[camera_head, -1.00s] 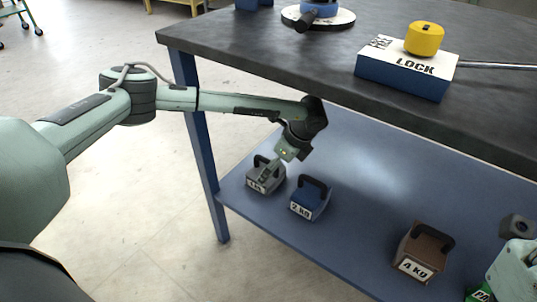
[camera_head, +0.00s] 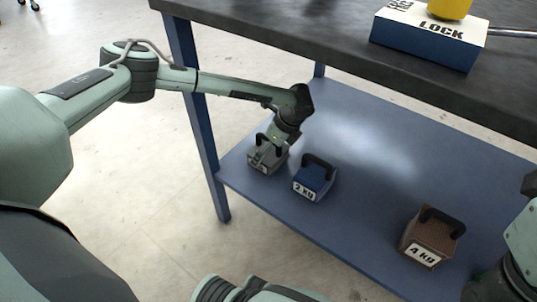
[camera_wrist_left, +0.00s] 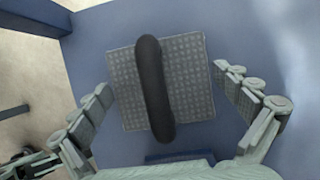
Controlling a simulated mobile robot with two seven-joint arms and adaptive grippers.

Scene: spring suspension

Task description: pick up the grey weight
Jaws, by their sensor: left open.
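The grey weight (camera_head: 266,158) sits on the blue lower shelf at its left end, with a black handle on top. In the left wrist view the grey weight (camera_wrist_left: 196,85) shows from above, its black handle (camera_wrist_left: 154,88) running roughly up and down the picture. My left gripper (camera_head: 270,146) is over the weight. In the wrist view its open fingers (camera_wrist_left: 165,93) stand on either side of the handle, with gaps to it. Whether the fingertips reach down to handle height is hard to tell. My right arm shows at the right edge; its gripper is not clearly visible.
The blue 2 kg weight (camera_head: 315,178) stands close to the right of the grey weight. A brown 4 kg weight (camera_head: 431,238) stands farther right on the shelf (camera_head: 365,150). The dark tabletop (camera_head: 290,45) overhangs the shelf, carrying the LOCK block (camera_head: 428,42). A table leg (camera_head: 196,125) is at left.

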